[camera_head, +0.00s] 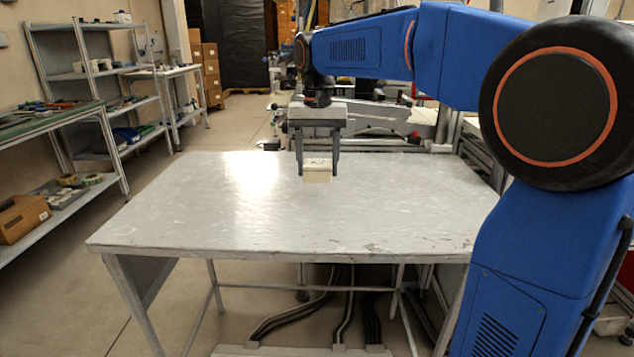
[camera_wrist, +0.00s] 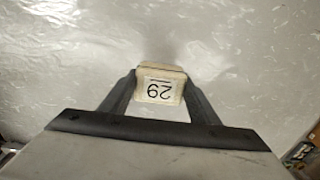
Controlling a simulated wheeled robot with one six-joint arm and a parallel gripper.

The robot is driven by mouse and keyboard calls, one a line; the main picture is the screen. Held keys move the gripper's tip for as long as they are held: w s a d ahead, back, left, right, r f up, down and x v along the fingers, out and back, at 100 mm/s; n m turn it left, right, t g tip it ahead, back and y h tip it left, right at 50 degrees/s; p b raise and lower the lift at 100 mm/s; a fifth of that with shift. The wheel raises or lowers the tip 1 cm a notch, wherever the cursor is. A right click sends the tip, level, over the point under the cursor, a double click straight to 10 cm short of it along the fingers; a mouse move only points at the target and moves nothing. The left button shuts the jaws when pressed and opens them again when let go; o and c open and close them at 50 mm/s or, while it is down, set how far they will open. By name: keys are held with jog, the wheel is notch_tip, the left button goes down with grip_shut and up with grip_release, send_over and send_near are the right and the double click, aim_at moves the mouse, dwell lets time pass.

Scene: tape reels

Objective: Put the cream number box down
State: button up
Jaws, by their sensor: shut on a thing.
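The cream number box (camera_head: 317,171) is between the two fingers of my gripper (camera_head: 318,165), over the middle of the grey metal table (camera_head: 400,215). My gripper is shut on it and points down. In the wrist view, the box (camera_wrist: 160,88) shows its top with the number 29, upside down in the picture, between the fingertips of my gripper (camera_wrist: 161,95). The table (camera_wrist: 250,50) fills the background there. I cannot tell for sure whether the underside of the box touches the table top.
The table top is bare around the box, with a bright glare patch left of it. Metal shelves (camera_head: 75,70) and a low shelf with a cardboard box (camera_head: 22,217) stand at the left, off the table. Grey machinery stands behind the table.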

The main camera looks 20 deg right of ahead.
aim_at(318, 181)
jog(key=shift+f, duration=2.55)
jog(key=o, duration=1.1)
jog(key=shift+f, duration=0.1)
jog(key=shift+c, duration=0.2)
